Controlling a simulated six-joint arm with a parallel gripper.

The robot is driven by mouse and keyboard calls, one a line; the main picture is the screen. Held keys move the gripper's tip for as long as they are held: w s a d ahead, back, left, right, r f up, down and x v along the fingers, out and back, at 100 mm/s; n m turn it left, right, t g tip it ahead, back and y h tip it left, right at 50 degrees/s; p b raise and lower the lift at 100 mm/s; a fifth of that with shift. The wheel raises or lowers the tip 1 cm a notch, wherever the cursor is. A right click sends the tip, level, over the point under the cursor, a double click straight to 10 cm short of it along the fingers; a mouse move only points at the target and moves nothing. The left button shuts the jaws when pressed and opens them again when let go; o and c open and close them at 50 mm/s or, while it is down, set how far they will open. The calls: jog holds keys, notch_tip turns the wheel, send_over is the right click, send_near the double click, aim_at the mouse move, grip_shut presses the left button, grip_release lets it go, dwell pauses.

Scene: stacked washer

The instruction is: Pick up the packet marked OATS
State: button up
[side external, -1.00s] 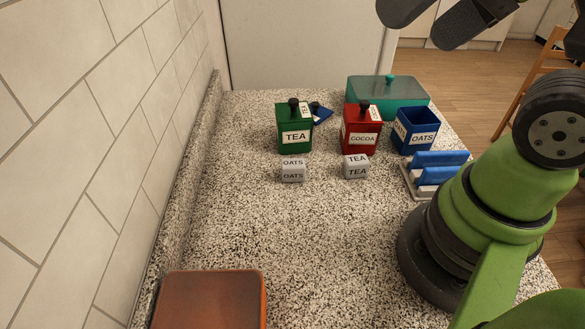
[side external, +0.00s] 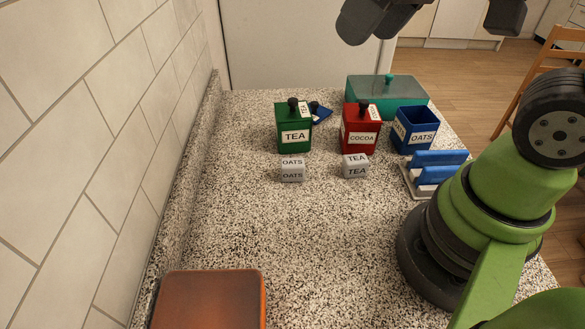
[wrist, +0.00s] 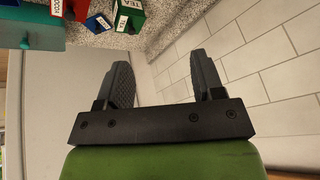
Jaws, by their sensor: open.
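The grey packet marked OATS (side external: 292,170) sits on the speckled counter in front of the green TEA canister (side external: 294,130). A second grey packet, marked TEA (side external: 356,166), sits to its right. The blue OATS canister (side external: 416,131) stands open at the right, its lid off. My gripper is at the top of the side view, partly cut off, high above the counter and well away from the packets. The wrist view shows its two fingers (wrist: 160,85) apart with nothing between them.
A red COCOA canister (side external: 361,130) stands between the green and blue ones. A blue lid (side external: 321,113) lies behind the green canister. A teal box (side external: 388,93), a blue rack (side external: 438,170) and an orange box (side external: 208,300) stand around. The tiled wall is left; mid-counter is clear.

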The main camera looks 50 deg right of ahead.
jog(key=w+f+n+g, duration=0.3)
jog(key=w+f+n, duration=0.2)
jog(key=w+f, duration=0.35)
jog(key=n+g+h, duration=0.1)
jog(key=n+g, duration=0.1)
jog(key=n, duration=0.2)
send_near(293, 162)
jog(key=shift+s+a+f, duration=0.15)
jog(key=shift+a, duration=0.05)
jog(key=shift+n, duration=0.3)
notch_tip(293, 162, down, 5)
jog(key=shift+r, duration=0.2)
jog(key=shift+w+f, duration=0.1)
jog(key=shift+f, duration=1.45)
jog(key=shift+w+f, duration=0.15)
jog(key=shift+f, duration=1.4)
jog(key=shift+c, duration=0.3)
jog(key=c, duration=0.9)
